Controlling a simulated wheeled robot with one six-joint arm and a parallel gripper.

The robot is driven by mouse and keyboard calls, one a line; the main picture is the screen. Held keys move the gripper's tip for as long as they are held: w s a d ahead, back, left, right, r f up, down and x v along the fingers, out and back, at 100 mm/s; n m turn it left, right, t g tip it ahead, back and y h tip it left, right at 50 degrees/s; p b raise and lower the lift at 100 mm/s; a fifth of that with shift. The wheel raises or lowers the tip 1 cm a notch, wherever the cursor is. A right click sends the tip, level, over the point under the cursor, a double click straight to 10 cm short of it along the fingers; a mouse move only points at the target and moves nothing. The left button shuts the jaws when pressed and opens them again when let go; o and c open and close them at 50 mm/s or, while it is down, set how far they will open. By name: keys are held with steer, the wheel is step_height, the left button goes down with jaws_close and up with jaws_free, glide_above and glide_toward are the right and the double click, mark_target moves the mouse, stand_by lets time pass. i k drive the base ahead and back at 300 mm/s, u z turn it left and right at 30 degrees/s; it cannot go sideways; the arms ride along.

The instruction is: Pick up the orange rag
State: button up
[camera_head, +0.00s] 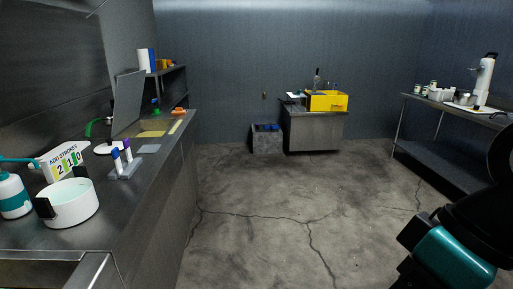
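A small orange thing (180,111) lies at the far end of the left steel counter (160,178). It looks like the orange rag, but it is too small to make out folds. Nothing of mine is near it. Part of my own arm, black and teal, shows at the lower right; my gripper's fingers are not in view.
A yellow bin (327,101) sits on a back cabinet. A steel table (450,108) stands right. The cracked floor between is clear.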

mark_target(178, 111)
steer(key=z, duration=0.2)
steer(key=i, duration=4.15)
steer(key=u, duration=0.8)
steer(key=i, duration=1.7)
steer(key=u, duration=1.6)
steer(key=i, duration=1.1)
steer(key=u, duration=0.45)
